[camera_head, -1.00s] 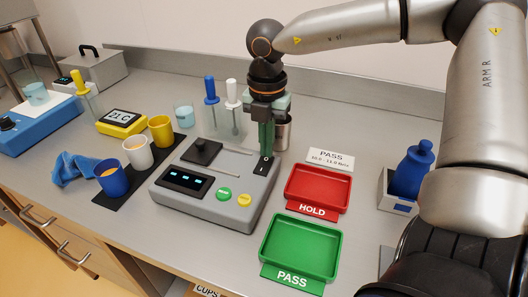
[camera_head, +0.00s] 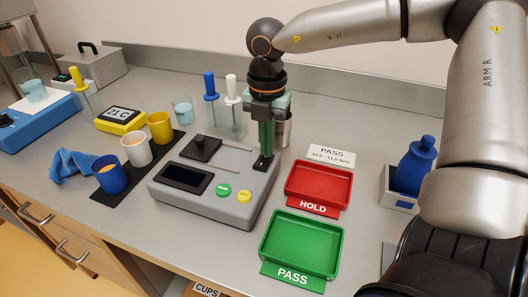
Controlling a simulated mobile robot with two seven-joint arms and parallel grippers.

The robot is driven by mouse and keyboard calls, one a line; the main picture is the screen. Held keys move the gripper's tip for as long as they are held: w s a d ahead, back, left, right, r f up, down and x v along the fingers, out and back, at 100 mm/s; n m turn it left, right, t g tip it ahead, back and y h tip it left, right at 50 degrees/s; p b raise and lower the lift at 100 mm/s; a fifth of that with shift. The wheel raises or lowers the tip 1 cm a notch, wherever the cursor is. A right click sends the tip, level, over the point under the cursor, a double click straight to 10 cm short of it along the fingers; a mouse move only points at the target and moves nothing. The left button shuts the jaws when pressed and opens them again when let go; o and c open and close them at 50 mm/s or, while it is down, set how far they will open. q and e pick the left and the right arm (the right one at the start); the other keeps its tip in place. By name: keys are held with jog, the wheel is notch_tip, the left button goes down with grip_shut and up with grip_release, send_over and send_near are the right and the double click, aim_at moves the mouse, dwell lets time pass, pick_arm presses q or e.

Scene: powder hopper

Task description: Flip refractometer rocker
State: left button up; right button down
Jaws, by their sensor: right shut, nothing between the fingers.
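The grey refractometer (camera_head: 212,210) stands on the bench in the middle of the head view. Its display (camera_head: 183,179) is dark. Its black rocker switch (camera_head: 262,164) sits at the back right of the top face. My right gripper (camera_head: 265,158) comes down from above, upright and shut with nothing between its fingers. The fingertips are at the rocker, seem to touch it and hide part of it. A green button (camera_head: 223,190) and a yellow button (camera_head: 244,196) lie in front of the switch. My left gripper is out of view.
A red HOLD tray (camera_head: 318,186) and a green PASS tray (camera_head: 301,245) lie to the right of the refractometer. Blue, white and yellow cups stand on a black mat (camera_head: 110,197) to its left. A metal cup (camera_head: 283,130) stands close behind my right gripper.

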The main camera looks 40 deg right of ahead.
notch_tip(320, 180, up, 7)
jog(key=p, duration=0.3)
dwell(0.4)
jog(key=shift+f, duration=0.1)
dwell(0.4)
